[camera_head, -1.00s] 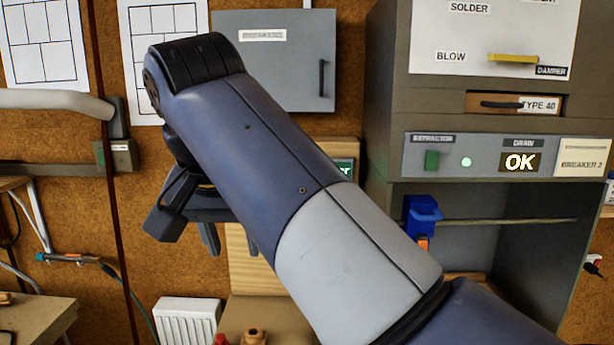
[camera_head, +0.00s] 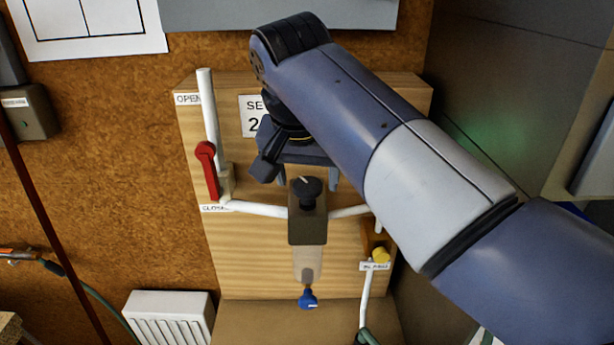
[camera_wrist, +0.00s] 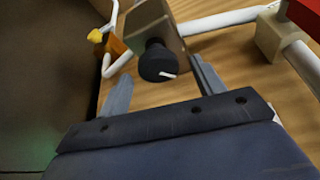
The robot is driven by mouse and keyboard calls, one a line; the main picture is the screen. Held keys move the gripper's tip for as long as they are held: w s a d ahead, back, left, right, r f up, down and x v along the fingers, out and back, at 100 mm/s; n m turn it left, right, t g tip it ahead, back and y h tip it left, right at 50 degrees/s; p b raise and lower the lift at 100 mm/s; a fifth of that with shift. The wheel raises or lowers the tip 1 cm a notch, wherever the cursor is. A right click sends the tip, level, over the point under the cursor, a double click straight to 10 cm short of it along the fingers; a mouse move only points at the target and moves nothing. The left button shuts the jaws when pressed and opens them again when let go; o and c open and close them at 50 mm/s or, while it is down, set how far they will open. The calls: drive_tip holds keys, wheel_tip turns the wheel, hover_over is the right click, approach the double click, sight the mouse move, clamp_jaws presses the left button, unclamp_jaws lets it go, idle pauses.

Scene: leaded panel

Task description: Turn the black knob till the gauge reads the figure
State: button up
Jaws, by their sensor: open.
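The black knob (camera_head: 306,187) sits on top of a dark regulator body (camera_head: 307,228) on the wooden board, and a pale line marks its top. In the wrist view the knob (camera_wrist: 158,62) shows between my two finger tips, with space on both sides. My gripper (camera_head: 308,182) is open and empty, close to the knob; it also shows in the wrist view (camera_wrist: 161,72). A white sign (camera_head: 254,115) on the board begins "SE" and "2"; my arm hides the rest. No gauge face is visible.
White pipes run to both sides of the regulator. A red-handled valve (camera_head: 207,168) stands to its left, a yellow knob (camera_head: 380,254) to its lower right and a blue tap (camera_head: 307,298) below. A grey cabinet (camera_head: 520,90) is at the right.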

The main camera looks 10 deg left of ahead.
drive_tip(key=shift+d+f, duration=0.1)
drive_tip(key=shift+f, duration=0.25)
drive_tip(key=c, duration=1)
